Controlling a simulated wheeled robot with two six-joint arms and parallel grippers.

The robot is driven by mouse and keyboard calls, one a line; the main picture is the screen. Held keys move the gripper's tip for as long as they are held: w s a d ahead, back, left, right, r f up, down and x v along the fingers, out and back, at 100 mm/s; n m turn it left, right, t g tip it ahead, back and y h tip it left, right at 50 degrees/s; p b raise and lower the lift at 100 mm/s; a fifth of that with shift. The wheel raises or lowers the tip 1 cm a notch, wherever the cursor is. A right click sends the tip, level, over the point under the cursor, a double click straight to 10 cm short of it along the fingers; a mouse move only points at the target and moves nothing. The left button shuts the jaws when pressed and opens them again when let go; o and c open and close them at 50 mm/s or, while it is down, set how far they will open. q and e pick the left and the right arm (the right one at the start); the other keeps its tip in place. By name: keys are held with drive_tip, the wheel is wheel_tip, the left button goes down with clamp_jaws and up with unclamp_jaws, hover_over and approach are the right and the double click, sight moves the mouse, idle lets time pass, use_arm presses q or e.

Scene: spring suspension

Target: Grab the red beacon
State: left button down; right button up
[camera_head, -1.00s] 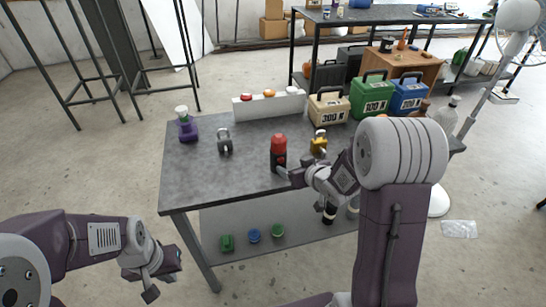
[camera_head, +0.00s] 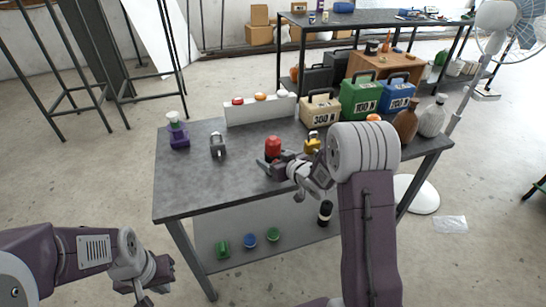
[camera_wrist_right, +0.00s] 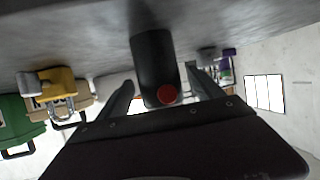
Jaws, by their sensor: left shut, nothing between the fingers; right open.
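The red beacon (camera_head: 273,147) stands upright on the grey table, its red top showing above my right gripper. In the right wrist view its dark body (camera_wrist_right: 152,62) and a round red spot lie between the two fingers. My right gripper (camera_head: 268,166) is open at the beacon's lower part, with one finger on each side in the wrist view (camera_wrist_right: 165,90). I cannot tell whether the fingers touch it. My left gripper (camera_head: 147,299) is shut and empty, low at the bottom left, partly cut off by the frame edge and away from the table.
A yellow padlock-like weight (camera_head: 312,143) stands close right of the beacon. A grey one (camera_head: 218,146) and a purple bottle (camera_head: 178,132) stand left on the table (camera_head: 190,190). Behind are a white button bar (camera_head: 260,109) and labelled cases (camera_head: 361,97). The table's front left is clear.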

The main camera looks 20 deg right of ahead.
sight(269, 155)
drive_tip(key=x, duration=0.3)
drive_tip(key=shift+w+a+f, duration=0.1)
drive_tip(key=shift+w+f, duration=0.05)
drive_tip(key=shift+w, duration=0.2)
drive_tip(key=shift+s, duration=0.1)
drive_tip(key=c, duration=1.6)
wheel_tip(269, 155, up, 10)
drive_tip(key=shift+r+p, duration=0.1)
drive_tip(key=shift+p, duration=1.15)
